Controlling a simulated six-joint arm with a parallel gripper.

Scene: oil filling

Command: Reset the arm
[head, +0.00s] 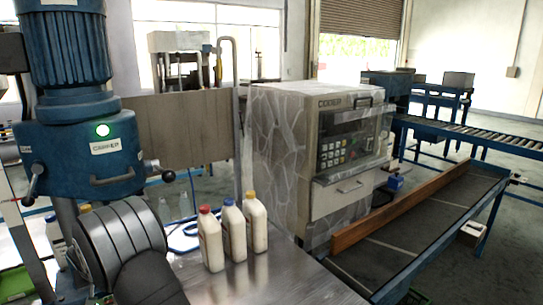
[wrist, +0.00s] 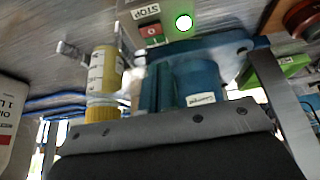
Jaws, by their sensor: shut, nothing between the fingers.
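My gripper (wrist: 165,128) shows in the wrist view as a grey bolted edge over a dark body along the bottom. It is shut with nothing in it, and no bottle touches it. In the head view a dark ribbed part of my arm (head: 122,240) stands at the lower left, and the gripper's fingertips do not show there. Beyond the gripper in the wrist view are a yellow container (wrist: 104,70) with a pale label and a blue machine part (wrist: 190,85). A white oil bottle (wrist: 10,125) is cut off at the left edge.
Three white bottles with red (head: 210,240), blue (head: 232,230) and yellow (head: 256,222) caps stand upright on the metal table (head: 290,280). A blue capping machine (head: 75,150) rises at the left. A boxy control unit (head: 290,150) and a conveyor (head: 430,225) lie to the right.

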